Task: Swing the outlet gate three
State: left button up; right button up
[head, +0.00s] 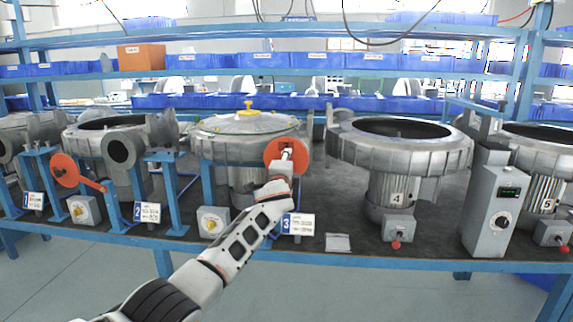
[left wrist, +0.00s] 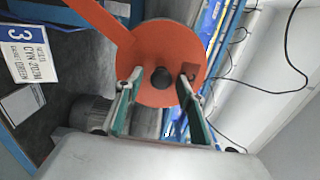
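Outlet gate three is an orange disc (head: 280,147) with a flat arm. It stands upright at blower three (head: 240,135), beside the label plate marked 3 (head: 298,224). My left gripper (head: 288,152) is in front of the disc and hides part of it. In the left wrist view the orange disc (left wrist: 165,35) fills the upper middle, its arm running to the upper left. A dark round knob (left wrist: 160,76) sticks out from it. The left gripper's fingers (left wrist: 161,82) are apart, one on each side of the knob; I cannot tell whether they touch the disc. My right gripper is out of view.
Another orange gate (head: 65,170) is at station one. An open grey outlet (head: 121,151) shows near label 2 (head: 147,213). Blower four (head: 400,150) and a grey control box (head: 493,212) stand to the right. Blue posts stand close to my left arm.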

pick_arm(q)
jog(key=shift+a, duration=0.1)
jog(key=s, duration=1.2)
jog(key=shift+a, duration=0.15)
jog(key=shift+f, duration=0.1)
jog(key=s+a+f+n+g, duration=0.1)
jog(key=s+a+f+n, duration=0.1)
jog(key=s+f, duration=0.65)
jog(key=s+a+f+n+g+h, duration=0.1)
jog(key=s+a+f+n+g, duration=0.15)
jog(key=f, duration=1.05)
jog(key=s+a+f+n+g, duration=0.1)
jog(key=s+f+n, duration=0.1)
jog(key=s+f, duration=0.65)
jog(key=s+a+f+n+g, duration=0.1)
jog(key=s+a+f+n, duration=0.1)
jog(key=s+f, duration=0.4)
jog(key=s+a+f+n, duration=0.2)
jog(key=s+f, duration=0.3)
jog(key=s, duration=0.7)
jog(key=s+a+f+n+g+h, duration=0.1)
jog(key=s+f+n, duration=0.3)
jog(key=s, duration=0.5)
notch_tip(320, 180, down, 3)
jog(key=shift+a+r+g, duration=0.2)
jog(key=shift+a+g, duration=0.15)
jog(key=shift+a, duration=0.55)
